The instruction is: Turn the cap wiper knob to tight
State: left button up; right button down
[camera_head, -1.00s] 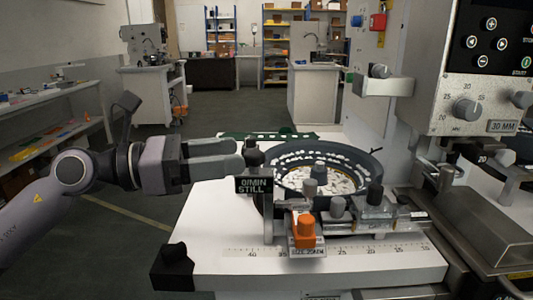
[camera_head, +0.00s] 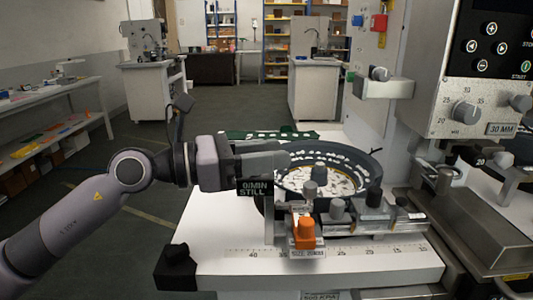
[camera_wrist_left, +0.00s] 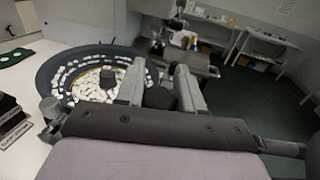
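A dark round knob (camera_wrist_left: 160,97) shows between the two fingers of my left gripper (camera_wrist_left: 160,84) in the left wrist view, at the bowl's rim. I can read no cap wiper label on it. The fingers are apart, one on each side of the knob; whether they touch it I cannot tell. In the head view my left gripper (camera_head: 283,157) reaches in from the left, behind the "0/MIN STILL" sign (camera_head: 254,187), and hides the knob. The bowl (camera_head: 362,160), full of white caps, lies just right of the fingers. My right gripper is out of view.
An orange knob (camera_head: 304,230) with a size label and several grey and black knobs, one grey (camera_head: 337,208), stand in front of the bowl. A ruler scale (camera_head: 345,250) runs along the white table's front. The control panel (camera_head: 480,90) rises at the right.

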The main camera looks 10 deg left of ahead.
pick_arm(q)
jog(key=shift+f+b, duration=0.2)
jog(key=shift+b, duration=0.3)
jog(key=m+g+h+b, duration=0.1)
jog(key=g+b, duration=0.1)
jog(key=b, duration=0.1)
jog(key=shift+f+m, duration=0.15)
jog(key=shift+m, duration=0.15)
jog(key=shift+s+r+m+g+b, duration=0.15)
jog(key=shift+m+g+b, duration=0.2)
jog(key=shift+g, duration=0.25)
jog(key=shift+s+r+m+g+b, duration=0.1)
jog(key=shift+m+g+b, duration=0.2)
jog(key=shift+g, duration=0.3)
jog(key=o, duration=1)
jog(key=shift+c, duration=0.2)
jog(key=shift+a, duration=0.1)
